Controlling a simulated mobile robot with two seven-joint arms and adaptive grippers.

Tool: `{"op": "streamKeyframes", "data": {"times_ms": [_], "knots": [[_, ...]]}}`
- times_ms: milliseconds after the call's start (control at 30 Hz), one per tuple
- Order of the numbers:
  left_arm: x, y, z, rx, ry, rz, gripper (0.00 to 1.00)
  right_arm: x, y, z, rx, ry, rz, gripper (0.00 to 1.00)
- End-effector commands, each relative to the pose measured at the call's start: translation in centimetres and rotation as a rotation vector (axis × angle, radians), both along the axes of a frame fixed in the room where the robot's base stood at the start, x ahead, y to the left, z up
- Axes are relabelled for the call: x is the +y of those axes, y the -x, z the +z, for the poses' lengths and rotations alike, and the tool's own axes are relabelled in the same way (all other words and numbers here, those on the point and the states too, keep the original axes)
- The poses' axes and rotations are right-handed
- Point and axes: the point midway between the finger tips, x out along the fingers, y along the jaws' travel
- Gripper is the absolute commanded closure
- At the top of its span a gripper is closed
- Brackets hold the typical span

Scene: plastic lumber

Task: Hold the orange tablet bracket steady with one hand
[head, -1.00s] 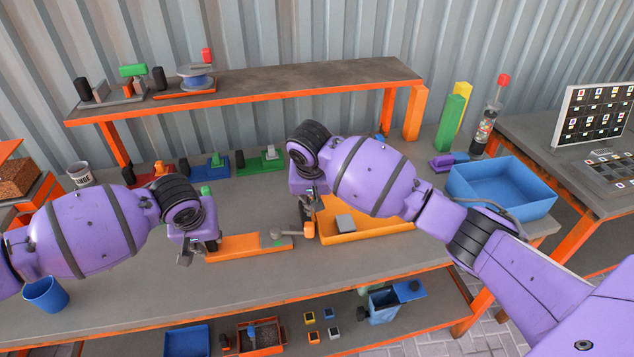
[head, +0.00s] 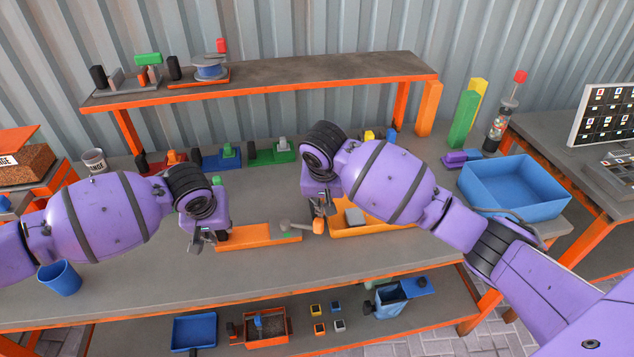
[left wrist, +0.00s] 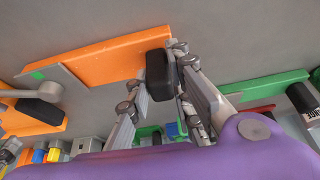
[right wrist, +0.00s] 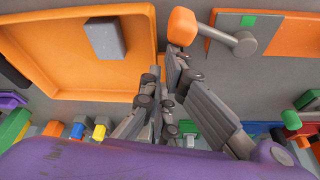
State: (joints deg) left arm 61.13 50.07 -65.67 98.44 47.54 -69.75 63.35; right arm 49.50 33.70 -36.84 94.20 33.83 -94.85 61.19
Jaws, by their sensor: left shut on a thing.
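The orange tablet bracket (head: 258,239) lies flat on the workbench as a long orange bar. A black block (left wrist: 160,73) is at its left end, and a grey lever with an orange knob (head: 318,226) is at its right end. My left gripper (head: 206,238) is shut on the black block; its fingers flank it in the left wrist view (left wrist: 158,80). My right gripper (head: 325,208) is just behind the knob. In the right wrist view its fingertips (right wrist: 163,68) are close together and the knob is beyond them; I see nothing clearly held.
An orange tray (head: 375,230) with a grey block lies right of the bracket. Red, blue (head: 216,160) and green clamps stand behind. A blue bin (head: 535,203) is at the right, a blue cup (head: 60,279) at the left front. The bench front is clear.

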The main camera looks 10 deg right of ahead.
Motion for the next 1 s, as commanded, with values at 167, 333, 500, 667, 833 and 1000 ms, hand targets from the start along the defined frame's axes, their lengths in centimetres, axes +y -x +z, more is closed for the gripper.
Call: {"op": "streamKeyframes", "data": {"times_ms": [167, 333, 500, 667, 833, 1000], "knots": [[0.0, 0.0, -0.1, 0.001, 0.000, 0.001, 1.00, 0.0, 1.6, -0.2, 0.004, -0.002, 0.001, 1.00], [0.0, 0.0, -0.1, 0.001, 0.000, 0.001, 1.00, 0.3, 3.3, -0.2, 0.005, -0.001, 0.001, 1.00], [0.0, 0.0, -0.1, 0.001, 0.000, 0.001, 1.00, 0.8, 4.8, -0.2, 0.006, -0.002, 0.001, 1.00], [0.0, 0.0, -0.1, 0.001, 0.000, 0.001, 1.00, 1.5, 6.2, -0.2, 0.004, -0.003, 0.001, 1.00], [0.0, 0.0, -0.1, 0.001, 0.000, 0.001, 1.00, 2.5, 7.5, -0.2, 0.004, -0.003, 0.002, 1.00], [0.0, 0.0, -0.1, 0.001, 0.000, 0.001, 1.00, 3.5, 8.5, -0.1, 0.004, -0.004, 0.002, 1.00]]}}
